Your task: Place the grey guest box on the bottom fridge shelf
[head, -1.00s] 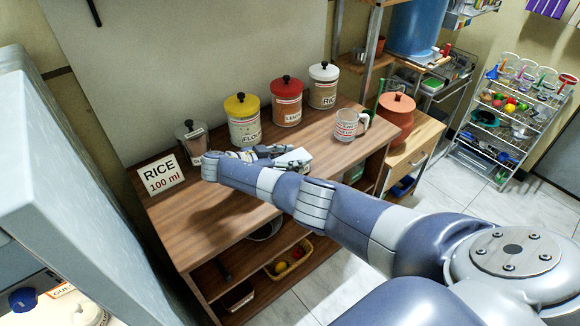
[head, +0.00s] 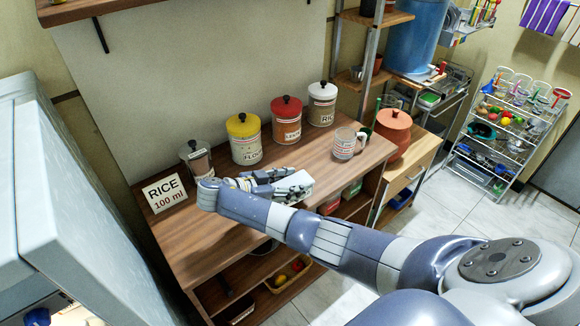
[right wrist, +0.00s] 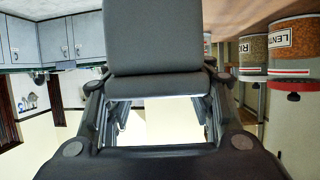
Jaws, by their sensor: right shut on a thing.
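The grey guest box (head: 293,187) appears as a small pale block at my right gripper, over the front part of the wooden counter (head: 222,225). My right gripper (head: 268,180) is shut on the box; the arm comes in from the lower right. Whether the box touches the counter is hard to tell. The fridge (head: 85,215) stands at the left, with only a sliver of its inside at the lower left corner. Its bottom shelf is out of view. My left gripper is not in view.
A terracotta pot (head: 393,130) is to the right. Free floor lies right of the counter.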

